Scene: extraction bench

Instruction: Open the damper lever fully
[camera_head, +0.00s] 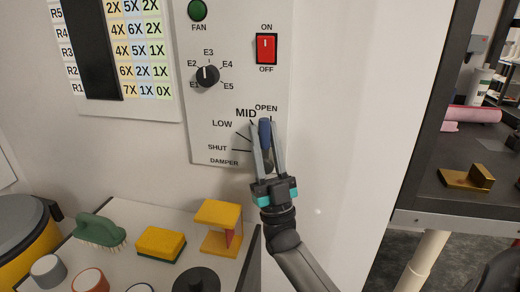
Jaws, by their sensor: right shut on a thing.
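The damper lever (265,131) has a dark blue handle and sits at the lower right of the light grey control panel (222,130). It points almost straight up, its tip just under the OPEN label and to the right of MID. SHUT and LOW lie to its left. My right gripper (265,143) comes up from below, and its two fingers are closed on the lever, one on each side. The lever's pivot is hidden behind the gripper. My left gripper is not in view.
Above the lever are a selector knob (207,75), a red switch (266,48) and a green FAN button (198,10). Below left, a bench holds a green brush (100,230), a yellow sponge (161,244) and a yellow stand (219,228). Dark shelving (435,120) stands at right.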

